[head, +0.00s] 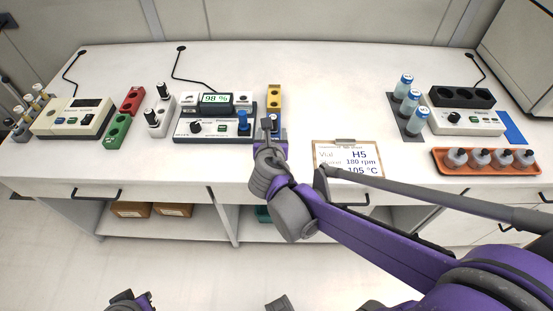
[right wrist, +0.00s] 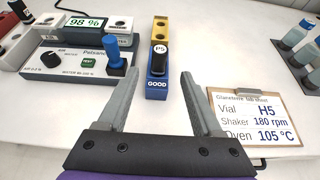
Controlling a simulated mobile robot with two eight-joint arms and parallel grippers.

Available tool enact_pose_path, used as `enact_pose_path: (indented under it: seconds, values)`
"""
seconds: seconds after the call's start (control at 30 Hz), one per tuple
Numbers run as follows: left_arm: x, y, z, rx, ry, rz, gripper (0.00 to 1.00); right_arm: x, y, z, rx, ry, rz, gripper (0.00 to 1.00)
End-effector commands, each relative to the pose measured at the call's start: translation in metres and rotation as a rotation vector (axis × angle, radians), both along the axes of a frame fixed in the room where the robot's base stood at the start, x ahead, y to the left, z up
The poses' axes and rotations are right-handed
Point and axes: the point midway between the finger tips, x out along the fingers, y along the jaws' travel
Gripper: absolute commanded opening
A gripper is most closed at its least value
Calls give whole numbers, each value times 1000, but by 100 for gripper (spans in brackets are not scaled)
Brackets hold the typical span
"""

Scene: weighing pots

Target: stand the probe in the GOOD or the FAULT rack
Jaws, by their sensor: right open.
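A black probe labelled P5 (right wrist: 158,58) stands upright in the blue GOOD rack (right wrist: 157,86) in the right wrist view. A yellow rack (right wrist: 161,29) adjoins it behind; no label can be read on it. In the head view the yellow rack (head: 274,97) shows beyond my right gripper (head: 267,128), which hides most of the blue rack. My right gripper (right wrist: 163,72) is open, its fingers apart on either side in front of the probe, touching nothing. A dark part at the bottom left of the head view looks like my left gripper (head: 128,301); its jaws are unclear.
A tester (head: 215,124) reading 98 % stands left of the racks, with a blue-topped piece (head: 243,119) upright on it. Black-topped probes (head: 152,117) stand in a white rack further left. A clipboard (head: 348,157) lies to the right. The bench behind is clear.

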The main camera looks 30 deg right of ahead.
Motion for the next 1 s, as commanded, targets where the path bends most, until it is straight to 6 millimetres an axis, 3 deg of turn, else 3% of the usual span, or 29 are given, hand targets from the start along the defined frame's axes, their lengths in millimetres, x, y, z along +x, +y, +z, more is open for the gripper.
enact_pose_path:
  seconds: [0.13,0.27,0.5,0.6,0.8,1.0]
  values:
    - [0,0,0,0,0,0,0,-15,0,-4,151,-42,-86,67]
    - [0,0,0,0,0,0,0,-50,4,-16,526,-146,-321,67]
    - [0,0,0,0,0,0,0,-135,37,-51,1350,-367,-1026,67]
    - [0,0,0,0,0,0,0,-165,56,-63,1601,-437,-1338,67]
    - [0,0,0,0,0,0,0,-202,86,-75,1858,-517,-1792,67]
    - [0,0,0,0,0,0,0,-210,94,-77,1907,-538,-1916,67]
